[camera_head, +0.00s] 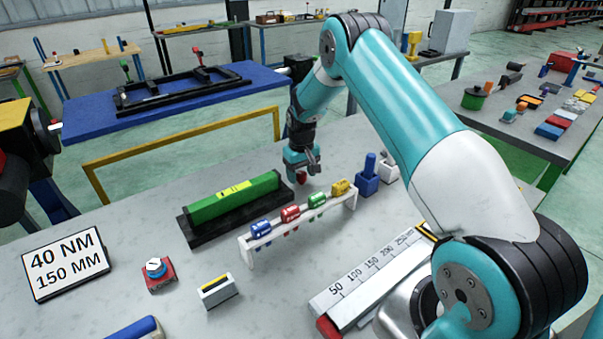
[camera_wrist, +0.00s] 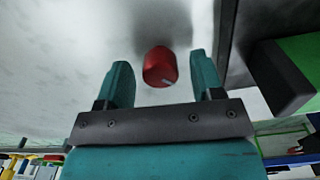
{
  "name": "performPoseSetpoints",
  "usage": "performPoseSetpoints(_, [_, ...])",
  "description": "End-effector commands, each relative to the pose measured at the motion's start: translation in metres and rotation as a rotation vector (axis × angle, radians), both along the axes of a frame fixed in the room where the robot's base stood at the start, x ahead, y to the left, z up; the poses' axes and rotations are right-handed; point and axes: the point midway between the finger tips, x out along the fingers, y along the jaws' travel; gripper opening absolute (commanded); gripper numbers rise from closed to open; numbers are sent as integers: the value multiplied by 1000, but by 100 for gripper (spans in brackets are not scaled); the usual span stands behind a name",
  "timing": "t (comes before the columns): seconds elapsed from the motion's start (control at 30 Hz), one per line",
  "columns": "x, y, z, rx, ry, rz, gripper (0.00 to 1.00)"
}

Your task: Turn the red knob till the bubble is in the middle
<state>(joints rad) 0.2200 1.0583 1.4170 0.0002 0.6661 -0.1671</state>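The red knob (camera_wrist: 159,67) lies between the two teal fingers of my gripper (camera_wrist: 161,72) in the wrist view, with a gap on each side. It has a small pale mark near its lower edge. In the head view, my gripper (camera_head: 303,170) is low over the table beside the right end of the green level (camera_head: 205,208), and only a bit of red shows there. The level lies on a black base and has a yellow vial window (camera_head: 234,190). Dark marks show in the window, but I cannot tell where the bubble is.
A white rack (camera_head: 247,250) with several coloured pieces stands in front of the level. A blue holder (camera_head: 367,182) is right of my gripper. A ruler block (camera_head: 365,285), a 40 NM sign (camera_head: 65,264) and a red box with a blue dial (camera_head: 159,274) are nearer.

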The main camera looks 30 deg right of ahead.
Motion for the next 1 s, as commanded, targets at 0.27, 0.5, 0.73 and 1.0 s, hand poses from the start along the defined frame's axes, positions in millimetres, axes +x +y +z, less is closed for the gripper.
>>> performPoseSetpoints(0.27, [1, 0, 8, 0, -2, 0, 61])
performPoseSetpoints(0.5, [1, 0, 57, -1, -7, 0, 61])
performPoseSetpoints(0.73, [1, 0, 116, -1, -6, 0, 61])
performPoseSetpoints(1.0, [1, 0, 163, 0, -3, 0, 61])
